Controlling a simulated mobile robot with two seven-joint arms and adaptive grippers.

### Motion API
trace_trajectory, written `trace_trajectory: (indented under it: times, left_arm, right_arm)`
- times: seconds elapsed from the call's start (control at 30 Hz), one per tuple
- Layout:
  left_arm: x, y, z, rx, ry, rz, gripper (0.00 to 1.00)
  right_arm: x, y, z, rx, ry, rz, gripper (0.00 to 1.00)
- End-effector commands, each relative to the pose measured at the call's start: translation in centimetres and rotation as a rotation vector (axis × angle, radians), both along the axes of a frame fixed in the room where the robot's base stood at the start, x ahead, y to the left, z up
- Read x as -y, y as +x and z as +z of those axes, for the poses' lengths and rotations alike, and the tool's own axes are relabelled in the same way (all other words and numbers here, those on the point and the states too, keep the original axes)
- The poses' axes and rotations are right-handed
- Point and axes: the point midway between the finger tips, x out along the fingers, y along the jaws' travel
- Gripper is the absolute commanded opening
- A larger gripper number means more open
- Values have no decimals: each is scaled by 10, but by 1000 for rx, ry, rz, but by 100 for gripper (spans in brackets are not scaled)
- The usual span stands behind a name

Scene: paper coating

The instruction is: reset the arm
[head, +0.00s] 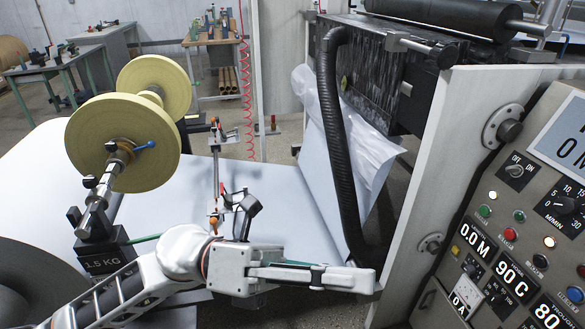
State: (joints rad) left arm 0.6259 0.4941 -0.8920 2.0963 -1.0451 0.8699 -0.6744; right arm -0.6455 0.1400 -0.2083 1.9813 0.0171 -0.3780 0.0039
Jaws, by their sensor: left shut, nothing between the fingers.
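My white left arm (183,252) reaches in from the lower left, over the white paper sheet. My right gripper is not in view.
Yellow discs (125,145) on a shaft stand at left, near a black 1.5 KG weight (104,262). A black hose (338,150) hangs at center right, beside the control panel (520,200). Worktables (210,42) stand behind, with open floor between.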

Motion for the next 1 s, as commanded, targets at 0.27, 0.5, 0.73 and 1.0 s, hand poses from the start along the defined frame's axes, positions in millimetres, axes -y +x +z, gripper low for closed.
trace_trajectory:
  times: [0.27,0.5,0.73,1.0]
  left_arm:
    - [-32,101,-13,-672,-245,290,0]
    - [-101,169,-121,-1279,-416,557,0]
    - [-173,163,-262,-1790,-545,797,0]
    - [-240,83,-405,-2260,-665,1042,0]
  right_arm:
    - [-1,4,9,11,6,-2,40]
    - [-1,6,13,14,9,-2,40]
    - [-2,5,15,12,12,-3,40]
    - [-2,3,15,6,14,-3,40]
